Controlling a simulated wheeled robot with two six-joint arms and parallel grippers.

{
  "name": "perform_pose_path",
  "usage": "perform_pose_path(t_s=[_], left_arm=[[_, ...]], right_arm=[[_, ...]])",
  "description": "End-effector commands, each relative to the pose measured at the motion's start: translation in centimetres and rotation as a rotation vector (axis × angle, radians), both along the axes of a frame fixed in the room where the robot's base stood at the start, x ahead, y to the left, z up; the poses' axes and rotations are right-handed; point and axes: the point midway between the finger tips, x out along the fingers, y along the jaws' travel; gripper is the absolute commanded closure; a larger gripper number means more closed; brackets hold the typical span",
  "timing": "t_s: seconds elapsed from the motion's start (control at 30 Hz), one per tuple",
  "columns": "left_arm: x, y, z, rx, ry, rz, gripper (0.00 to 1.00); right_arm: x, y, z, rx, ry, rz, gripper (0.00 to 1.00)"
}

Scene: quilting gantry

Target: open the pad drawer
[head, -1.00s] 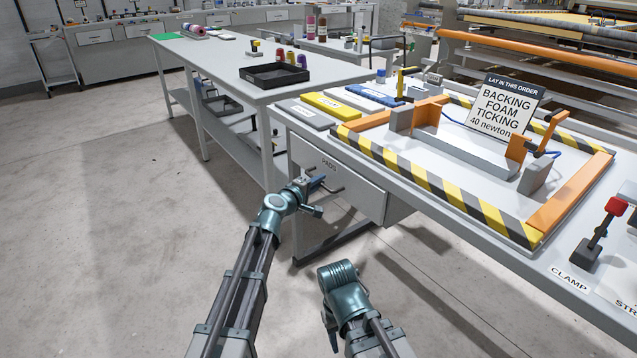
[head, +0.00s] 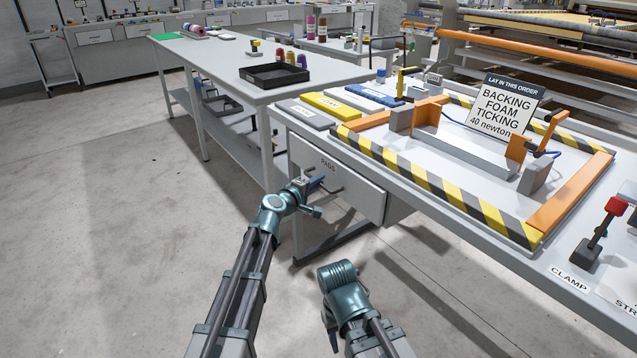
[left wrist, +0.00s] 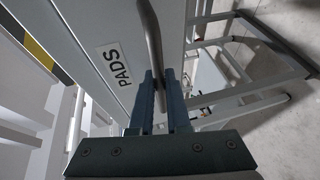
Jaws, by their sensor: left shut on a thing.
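The pad drawer (head: 355,194) is a grey-white front labelled PADS under the near left end of the worktable. Its bar handle (head: 333,190) stands out from the front. My left gripper (head: 316,184) is at the handle. In the left wrist view the left gripper's fingers (left wrist: 160,100) are shut around the dark handle bar (left wrist: 150,35), beside the PADS label (left wrist: 114,66). I see no clear gap around the drawer front. The drawer's inside is hidden. Part of my right arm shows low in the head view, but its gripper fingers do not.
The worktable carries a striped frame (head: 440,190), an order sign (head: 505,105) and several coloured pads. A grey bench (head: 225,60) with a black tray (head: 275,75) stands behind left. The floor (head: 130,230) left of the drawer is clear.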

Motion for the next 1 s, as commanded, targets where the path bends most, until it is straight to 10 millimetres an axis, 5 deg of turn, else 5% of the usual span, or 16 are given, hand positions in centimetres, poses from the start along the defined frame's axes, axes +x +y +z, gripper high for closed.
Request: perform_pose_path(t_s=[1.0], left_arm=[[-13.2,18.0,0.0,0.001,0.000,0.003,1.00]], right_arm=[[0.0,0.0,0.0,0.000,0.000,0.000,0.50]])
